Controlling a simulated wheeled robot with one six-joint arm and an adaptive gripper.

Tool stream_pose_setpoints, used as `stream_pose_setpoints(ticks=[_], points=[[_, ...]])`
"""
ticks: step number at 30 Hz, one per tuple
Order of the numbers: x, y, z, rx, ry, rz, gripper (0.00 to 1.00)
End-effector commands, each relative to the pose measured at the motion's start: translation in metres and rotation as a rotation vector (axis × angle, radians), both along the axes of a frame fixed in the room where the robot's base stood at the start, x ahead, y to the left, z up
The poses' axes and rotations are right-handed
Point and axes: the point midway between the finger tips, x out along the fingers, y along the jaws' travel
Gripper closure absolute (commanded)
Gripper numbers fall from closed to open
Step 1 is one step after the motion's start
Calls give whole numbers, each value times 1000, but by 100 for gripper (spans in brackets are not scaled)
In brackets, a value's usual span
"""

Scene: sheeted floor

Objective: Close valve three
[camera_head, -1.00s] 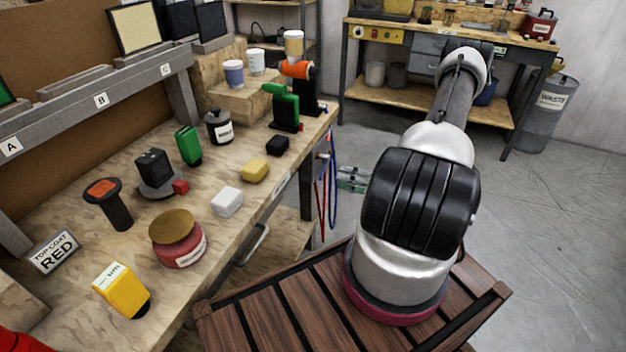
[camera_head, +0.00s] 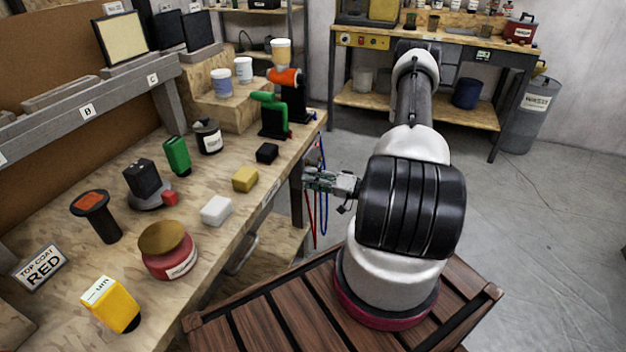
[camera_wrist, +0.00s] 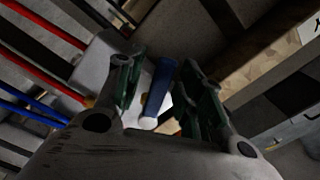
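My gripper (camera_head: 318,180) is at the right end of the workbench, close to the hanging hoses. In the wrist view my gripper (camera_wrist: 155,68) has its two green and grey fingers apart. A blue lever-like handle (camera_wrist: 159,88) with a pale rounded end shows between the fingers; I cannot tell whether either finger touches it. It looks like a valve handle, but no number is readable on it. A pale grey surface (camera_wrist: 92,72) lies behind it. The valve itself is not clear in the head view, where my gripper and the bench end hide that spot.
Red hoses (camera_wrist: 40,72) and blue hoses (camera_wrist: 35,108) run at the left of the wrist view. The workbench (camera_head: 130,215) holds jars, blocks and tools. A second bench (camera_head: 460,47) and a waste bin (camera_head: 527,118) stand behind. The floor (camera_head: 540,230) at right is clear.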

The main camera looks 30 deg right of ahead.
Motion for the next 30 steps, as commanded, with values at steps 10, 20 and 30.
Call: stream_pose_setpoints(ticks=[10,20,30], points=[[0,0,0,0,0,0,99],[-1,1,3,47,36,0,100],[-4,4,23,348,272,0,100]])
